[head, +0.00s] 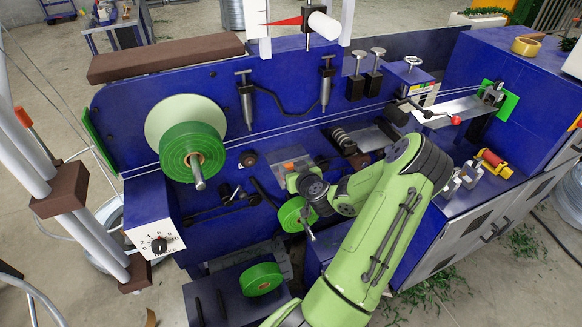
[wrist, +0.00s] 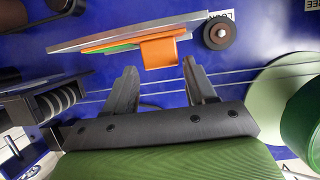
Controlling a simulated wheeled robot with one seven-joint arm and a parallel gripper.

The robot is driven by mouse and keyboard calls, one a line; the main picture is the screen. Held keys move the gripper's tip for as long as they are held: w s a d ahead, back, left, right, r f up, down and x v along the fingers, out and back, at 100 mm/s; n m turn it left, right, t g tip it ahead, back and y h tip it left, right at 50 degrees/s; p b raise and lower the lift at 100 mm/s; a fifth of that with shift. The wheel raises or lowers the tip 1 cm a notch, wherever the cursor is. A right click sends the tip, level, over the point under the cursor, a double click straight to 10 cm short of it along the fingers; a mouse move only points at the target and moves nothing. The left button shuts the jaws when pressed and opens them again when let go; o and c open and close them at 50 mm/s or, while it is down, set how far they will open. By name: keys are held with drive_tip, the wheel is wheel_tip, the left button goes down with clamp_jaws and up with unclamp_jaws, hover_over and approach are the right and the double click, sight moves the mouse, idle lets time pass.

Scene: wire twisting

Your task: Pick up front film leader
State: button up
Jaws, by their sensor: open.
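The front film leader appears as a short orange tab with a thin green edge (wrist: 160,52) under a grey plate in the wrist view. In the head view a small orange patch (head: 289,166) beside my gripper seems to be the same piece. My gripper (wrist: 160,68) is open, its two black fingers apart with nothing held between them. In the wrist view the tab lies just past the fingertips, roughly centred on the gap. In the head view my gripper (head: 291,181) is at the machine's middle, its fingers too small to make out.
A large green film roll (head: 190,150) on a white disc is at left. A smaller green roll (head: 292,214) is close below my gripper. Another roll (head: 260,279) lies on the low blue cabinet. Thin wires (wrist: 240,72) run behind the fingers, before the blue panel (head: 120,100).

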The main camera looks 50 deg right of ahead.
sight(289, 165)
drive_tip(key=p+x, duration=0.1)
drive_tip(key=x, duration=0.4)
drive_tip(key=shift+w+d+f, duration=0.1)
drive_tip(key=shift+w+f, duration=0.05)
drive_tip(key=shift+w, duration=0.15)
drive_tip(key=shift+c, duration=0.3)
drive_tip(key=c, duration=0.7)
drive_tip(key=r, duration=0.5)
drive_tip(key=s+r, duration=0.1)
drive_tip(key=r, duration=0.1)
drive_tip(key=shift+a+r+p, duration=0.2)
drive_tip(key=shift+a+p, duration=0.05)
drive_tip(key=shift+p, duration=0.1)
drive_tip(key=shift+s+a+f+b, duration=0.1)
drive_tip(key=shift+s+a+b, duration=1.55)
drive_tip(key=shift+s+b, duration=0.95)
drive_tip(key=shift+s+a+b, duration=1.65)
drive_tip(key=shift+s+b, duration=0.6)
drive_tip(key=shift+s, duration=0.6)
drive_tip(key=shift+s+a+f+b, duration=0.1)
drive_tip(key=shift+s+a+b, duration=1.55)
drive_tip(key=shift+s+b, duration=0.95)
